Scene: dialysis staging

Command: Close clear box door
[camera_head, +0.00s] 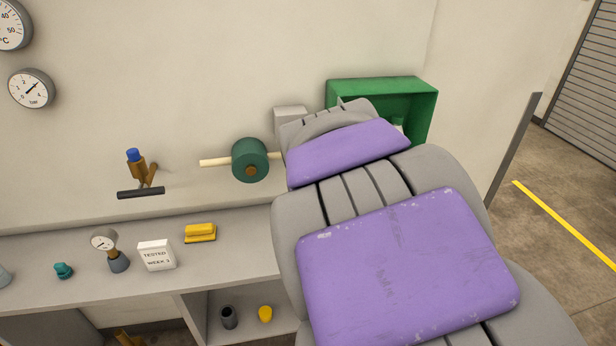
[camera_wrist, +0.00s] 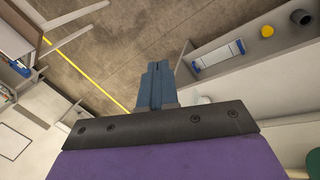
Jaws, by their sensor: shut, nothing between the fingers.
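My gripper (camera_wrist: 158,68) shows in the wrist view as two blue-grey fingers side by side. They are shut, with nothing between them, and point out over the floor beside a shelf. My purple and grey arm fills the right half of the head view and hides what is behind it, and the gripper does not show there. I cannot make out a clear box or its door in either view. A pale cylinder with blue ends (camera_wrist: 218,59) lies on the shelf in the wrist view, apart from the gripper.
A grey counter (camera_head: 45,262) holds a gauge (camera_head: 104,241), a white sign (camera_head: 157,255) and a yellow block (camera_head: 200,233). A dark cup (camera_head: 228,317) and yellow cup (camera_head: 265,314) stand below. A green open-fronted box (camera_head: 382,87) is behind my arm. Floor (camera_head: 575,190) is clear at right.

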